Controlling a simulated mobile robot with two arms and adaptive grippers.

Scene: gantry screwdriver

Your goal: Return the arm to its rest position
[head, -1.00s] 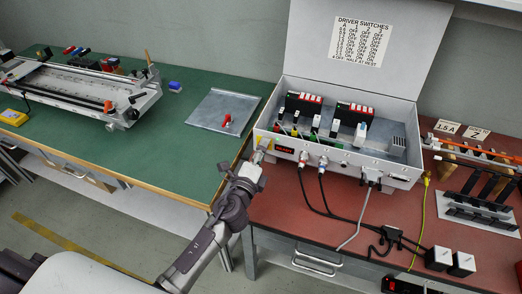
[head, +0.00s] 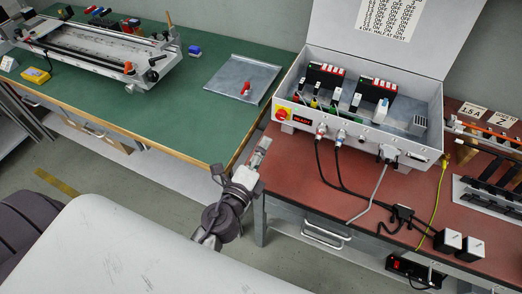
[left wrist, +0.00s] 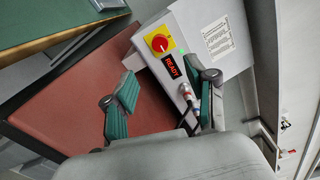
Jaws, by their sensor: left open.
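My left gripper (head: 240,158) is open and empty, low in the middle of the head view, over the gap between the green bench and the red bench. It is in front of and below the grey control box (head: 368,133), apart from its red and yellow rotary switch (head: 281,114). In the left wrist view, the two green-padded fingers (left wrist: 160,74) are spread, with the box's switch (left wrist: 160,43) and lit READY display (left wrist: 172,66) beyond them. My right gripper is not in view.
The red bench top (head: 300,165) carries the box, cables and black adapters (head: 447,241). The green bench (head: 190,100) holds a metal plate (head: 240,85) with a red-handled part and a long grey fixture (head: 90,50). A drawer handle (head: 325,232) sits below the red bench edge.

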